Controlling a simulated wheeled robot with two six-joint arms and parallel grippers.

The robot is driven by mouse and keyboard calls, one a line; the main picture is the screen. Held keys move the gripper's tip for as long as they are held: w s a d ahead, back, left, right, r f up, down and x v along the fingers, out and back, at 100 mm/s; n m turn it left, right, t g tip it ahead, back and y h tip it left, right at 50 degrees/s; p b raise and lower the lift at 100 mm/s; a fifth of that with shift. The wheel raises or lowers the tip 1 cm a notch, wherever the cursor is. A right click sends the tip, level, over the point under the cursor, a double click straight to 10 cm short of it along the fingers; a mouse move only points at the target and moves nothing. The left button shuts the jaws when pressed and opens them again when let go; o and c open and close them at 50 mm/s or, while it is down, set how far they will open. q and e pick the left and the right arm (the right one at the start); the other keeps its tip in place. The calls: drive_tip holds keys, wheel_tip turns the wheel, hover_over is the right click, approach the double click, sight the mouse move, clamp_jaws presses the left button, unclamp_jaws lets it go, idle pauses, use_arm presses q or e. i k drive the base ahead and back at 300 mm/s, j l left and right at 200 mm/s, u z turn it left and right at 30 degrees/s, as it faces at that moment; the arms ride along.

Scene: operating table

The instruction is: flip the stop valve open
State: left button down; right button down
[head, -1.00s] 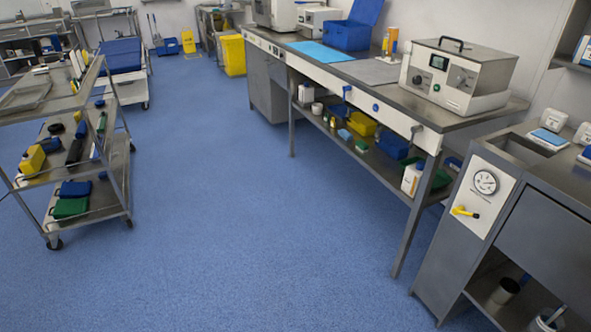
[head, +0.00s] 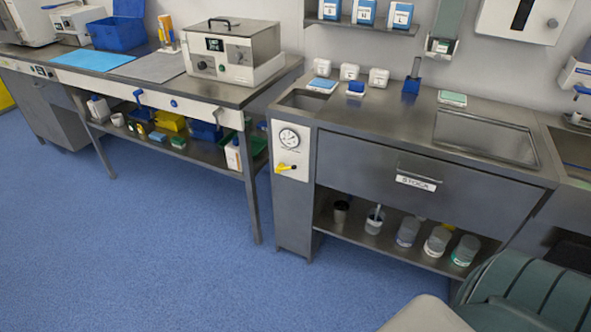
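A stop valve with a yellow lever (head: 287,168) sits on a white panel (head: 291,150) at the left end of the grey cabinet, in the head view. The lever lies roughly level, its yellow end pointing left of its dark pivot. A round dial gauge (head: 289,138) is just above it on the same panel. Neither of my grippers is in view.
The cabinet has a drawer (head: 420,176) labelled STOCK and an open lower shelf with several containers. A steel bench (head: 150,85) stands to its left. A green padded seat (head: 530,292) fills the lower right corner. The blue floor (head: 140,250) before the bench is clear.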

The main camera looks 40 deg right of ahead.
sight(281, 167)
drive_tip(key=l+z, duration=0.1)
drive_tip(key=z, duration=0.35)
drive_tip(key=i+z, duration=0.1)
drive_tip(key=z, duration=0.35)
drive_tip(key=l+z, duration=0.1)
drive_tip(key=z, duration=0.3)
drive_tip(key=i+z, duration=0.15)
drive_tip(key=z, duration=0.3)
drive_tip(key=i+z, duration=0.1)
drive_tip(key=i, duration=0.2)
drive_tip(key=l, duration=0.1)
